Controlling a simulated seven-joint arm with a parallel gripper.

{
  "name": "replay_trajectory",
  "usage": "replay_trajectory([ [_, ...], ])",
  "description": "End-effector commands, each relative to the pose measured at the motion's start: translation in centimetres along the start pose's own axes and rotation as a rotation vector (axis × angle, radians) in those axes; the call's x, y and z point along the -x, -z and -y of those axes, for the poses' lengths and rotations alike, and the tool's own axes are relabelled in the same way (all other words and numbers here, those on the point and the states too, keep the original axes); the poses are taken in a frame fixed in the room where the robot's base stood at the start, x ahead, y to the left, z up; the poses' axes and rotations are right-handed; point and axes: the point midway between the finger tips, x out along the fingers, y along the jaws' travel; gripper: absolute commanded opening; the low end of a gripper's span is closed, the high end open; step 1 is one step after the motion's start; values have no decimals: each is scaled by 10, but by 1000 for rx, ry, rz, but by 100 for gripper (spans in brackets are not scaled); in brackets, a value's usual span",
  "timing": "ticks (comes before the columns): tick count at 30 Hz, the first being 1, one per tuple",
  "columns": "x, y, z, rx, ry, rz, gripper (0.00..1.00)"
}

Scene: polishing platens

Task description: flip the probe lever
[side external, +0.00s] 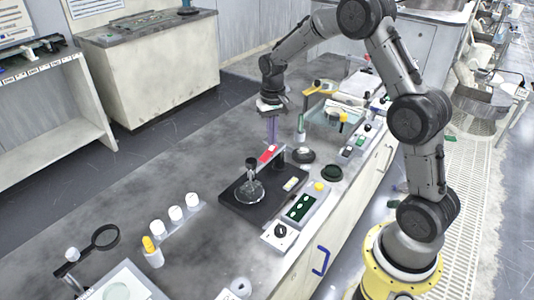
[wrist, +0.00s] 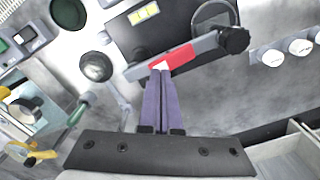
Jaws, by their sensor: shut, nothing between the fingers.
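The probe lever is a grey bar with a red section and a black knob at one end; its red part (side external: 268,154) shows in the side view, and the lever (wrist: 203,45) runs slantwise across the top of the wrist view. It spans above a black base plate (side external: 236,199) with a clear round dish (side external: 249,191). My gripper (side external: 272,143) points down with its purple fingers together and empty. In the wrist view the fingertips (wrist: 160,70) are right at the red section. I cannot tell whether they touch it.
A control box (side external: 301,207) with a green display stands right of the plate. White-capped bottles (side external: 175,214) and an orange-capped bottle (side external: 152,252) stand front left. A round dark pad (side external: 331,173) lies to the right.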

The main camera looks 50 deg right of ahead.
Motion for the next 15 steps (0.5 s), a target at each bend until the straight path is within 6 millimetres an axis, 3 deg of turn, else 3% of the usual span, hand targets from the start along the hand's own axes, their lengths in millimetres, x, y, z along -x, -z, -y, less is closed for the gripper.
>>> replay_trajectory([
  [15, -7, 0, 0, 0, 0, 1, 0],
])
